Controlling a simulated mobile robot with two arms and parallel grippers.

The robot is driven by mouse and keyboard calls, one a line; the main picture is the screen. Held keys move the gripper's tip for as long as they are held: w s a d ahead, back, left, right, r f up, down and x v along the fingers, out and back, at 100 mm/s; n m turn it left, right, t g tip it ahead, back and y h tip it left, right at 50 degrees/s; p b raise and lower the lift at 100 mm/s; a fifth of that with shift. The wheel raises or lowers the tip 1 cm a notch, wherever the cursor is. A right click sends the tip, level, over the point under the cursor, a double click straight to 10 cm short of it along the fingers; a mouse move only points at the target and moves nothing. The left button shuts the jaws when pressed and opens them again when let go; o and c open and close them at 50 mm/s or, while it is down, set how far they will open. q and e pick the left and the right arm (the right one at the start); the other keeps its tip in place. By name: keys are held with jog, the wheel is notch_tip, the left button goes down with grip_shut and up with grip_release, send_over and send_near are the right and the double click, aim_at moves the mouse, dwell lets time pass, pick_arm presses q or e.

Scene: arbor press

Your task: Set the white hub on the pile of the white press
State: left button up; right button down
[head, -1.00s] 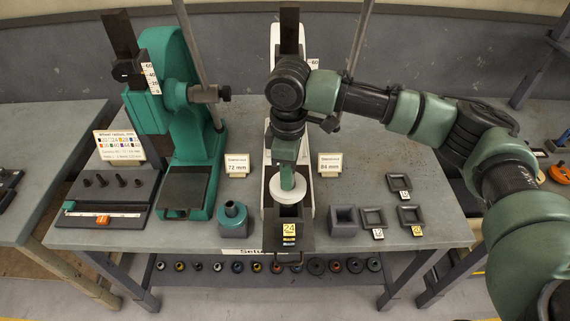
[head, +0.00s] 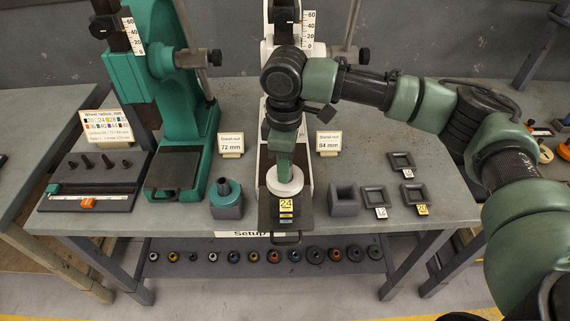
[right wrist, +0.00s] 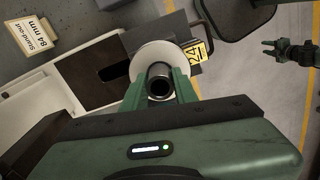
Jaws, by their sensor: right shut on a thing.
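The white hub (head: 284,181) is a round disc with a metal-lined bore, seen from above in the right wrist view (right wrist: 142,62). My right gripper (head: 284,168) is shut on it, with its green fingers on either side of the central tube. The hub is level over the dark pile on the white press (head: 263,165), above the yellow 24 tag (head: 286,204). It hides most of the pile's top. I cannot tell whether it touches the pile. My left gripper (right wrist: 268,49) shows small in the right wrist view, its fingers apart and empty.
A green press (head: 185,120) stands left, with a teal-topped part (head: 226,192) between the presses. A dark square block (head: 345,200) and several square trays (head: 375,196) lie right. The stand-out 84 mm card (head: 328,143) is close by the white press.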

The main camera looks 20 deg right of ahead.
jog(key=shift+f, duration=0.3)
jog(key=c, duration=1)
grip_release()
jog(key=shift+f, duration=0.1)
notch_tip(320, 180, up, 7)
jog(key=p, duration=0.9)
jog(key=shift+s, duration=0.1)
